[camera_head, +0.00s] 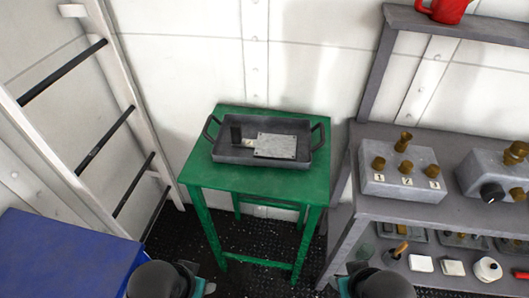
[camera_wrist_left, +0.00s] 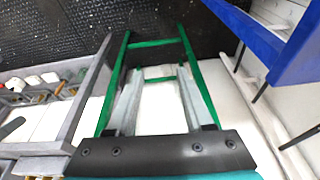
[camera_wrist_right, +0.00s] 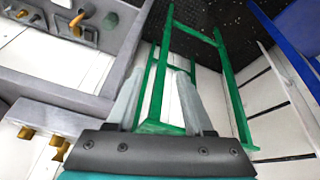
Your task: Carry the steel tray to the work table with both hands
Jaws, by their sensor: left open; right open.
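The steel tray (camera_head: 218,157) is dark grey and shallow, with a raised black handle at its left end and another at its right end. It sits on a green table (camera_head: 258,186) against the wall. A flat light-grey plate (camera_head: 275,146) and a small dark upright block (camera_head: 236,133) are in it. Only my arms' dark ends show at the bottom of the head view, well short of the tray. My left gripper (camera_wrist_left: 160,78) is open and empty in the left wrist view. My right gripper (camera_wrist_right: 160,75) is open and empty in the right wrist view. Neither wrist view clearly shows the tray.
A blue-topped surface (camera_head: 62,258) stands at the lower left; I cannot tell if it is the work table. A white ladder (camera_head: 112,62) leans behind it. A grey shelved bench (camera_head: 375,212) with control boxes (camera_head: 402,176) stands close right of the green table. Dark floor (camera_head: 180,232) shows between.

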